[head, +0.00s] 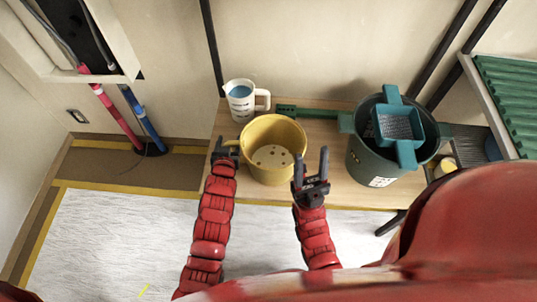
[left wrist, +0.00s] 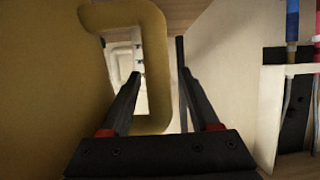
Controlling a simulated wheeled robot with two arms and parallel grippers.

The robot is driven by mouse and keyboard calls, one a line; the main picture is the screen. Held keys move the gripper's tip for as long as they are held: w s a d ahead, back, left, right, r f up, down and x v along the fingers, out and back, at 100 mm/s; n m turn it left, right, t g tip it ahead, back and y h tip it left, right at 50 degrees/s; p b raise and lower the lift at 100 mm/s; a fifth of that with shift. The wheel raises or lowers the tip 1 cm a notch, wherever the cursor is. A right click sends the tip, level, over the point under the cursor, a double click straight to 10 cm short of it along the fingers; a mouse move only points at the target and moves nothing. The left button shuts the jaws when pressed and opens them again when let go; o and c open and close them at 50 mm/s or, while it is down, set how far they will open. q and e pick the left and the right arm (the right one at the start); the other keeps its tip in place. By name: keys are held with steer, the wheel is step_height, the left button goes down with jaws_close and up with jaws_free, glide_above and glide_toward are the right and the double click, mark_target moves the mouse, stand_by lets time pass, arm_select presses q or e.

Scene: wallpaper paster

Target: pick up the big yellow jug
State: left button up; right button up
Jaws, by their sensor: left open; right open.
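The big yellow jug (head: 272,135) stands upright on the wooden table, with holes or dark spots showing on its inside bottom. My left gripper (head: 228,149) is at the jug's left side, where the handle is mostly hidden in the head view. In the left wrist view, the yellow handle (left wrist: 153,60) stands between the open fingers of my left gripper (left wrist: 158,62). One finger lines up with the handle's opening, the other is outside it. I cannot tell whether they touch it. My right gripper (head: 313,168) is open and empty, just right of the jug.
A white measuring jug (head: 241,103) with blue contents stands behind the yellow jug. A green-handled tool (head: 305,112) lies at the back. The wall is behind the table (head: 338,188).

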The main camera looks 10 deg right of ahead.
arm_select(q)
steer(key=shift+s, duration=0.1)
jaws_close()
stand_by(1.2)
